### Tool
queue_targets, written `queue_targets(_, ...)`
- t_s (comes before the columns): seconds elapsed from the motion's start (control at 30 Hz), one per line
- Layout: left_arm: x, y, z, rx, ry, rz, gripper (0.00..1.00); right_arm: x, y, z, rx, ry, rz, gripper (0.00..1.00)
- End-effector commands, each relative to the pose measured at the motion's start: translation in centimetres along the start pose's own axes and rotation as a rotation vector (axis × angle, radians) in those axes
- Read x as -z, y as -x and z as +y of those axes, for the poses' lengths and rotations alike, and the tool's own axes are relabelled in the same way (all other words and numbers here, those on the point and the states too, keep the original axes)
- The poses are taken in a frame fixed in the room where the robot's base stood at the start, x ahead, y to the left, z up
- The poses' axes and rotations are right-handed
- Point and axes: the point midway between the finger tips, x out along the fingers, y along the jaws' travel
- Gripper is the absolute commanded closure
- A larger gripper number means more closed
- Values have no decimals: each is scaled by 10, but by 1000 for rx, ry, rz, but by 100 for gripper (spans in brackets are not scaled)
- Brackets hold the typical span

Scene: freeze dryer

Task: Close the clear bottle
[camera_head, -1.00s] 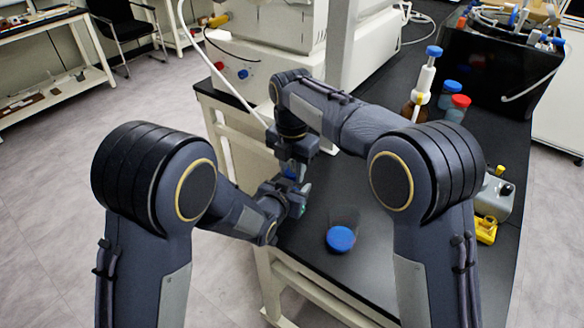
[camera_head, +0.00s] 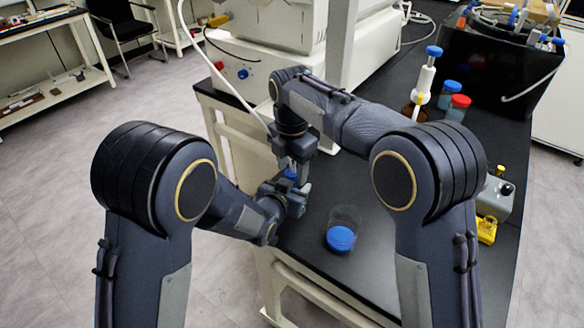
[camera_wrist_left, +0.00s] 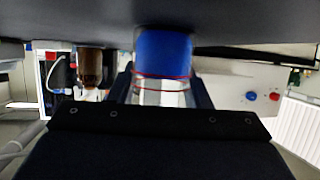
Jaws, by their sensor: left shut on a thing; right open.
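The clear bottle (camera_wrist_left: 160,97) stands upright between the fingers of my left gripper (camera_head: 296,196), which is shut on it. In the head view a bit of the blue cap (camera_head: 291,174) shows between my two grippers. My right gripper (camera_head: 299,166) is open, pointing down right above the bottle at the cap. Whether the cap is seated or threaded cannot be told.
A clear container with blue at its base (camera_head: 341,238) stands on the black bench (camera_head: 375,255) right of my grippers. A brown bottle (camera_head: 415,108), jars with blue (camera_head: 451,87) and red lids (camera_head: 459,104), and a grey device (camera_head: 495,198) stand further right. The white machine (camera_head: 262,45) is behind.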

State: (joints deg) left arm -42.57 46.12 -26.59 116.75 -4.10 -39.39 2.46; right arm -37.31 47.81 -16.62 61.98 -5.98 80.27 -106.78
Motion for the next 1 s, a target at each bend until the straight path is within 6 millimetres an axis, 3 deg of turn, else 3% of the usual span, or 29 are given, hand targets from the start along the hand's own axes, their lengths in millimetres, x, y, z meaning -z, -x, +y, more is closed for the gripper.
queue_targets(0.3,0,0,0,0,0,0,100,0,37,0,-3,-1,-1,48)
queue_targets(0.67,0,0,0,0,0,0,100,0,40,0,-1,17,0,52)
queue_targets(1.0,0,0,0,0,0,0,100,0,68,1,-2,494,1,52)
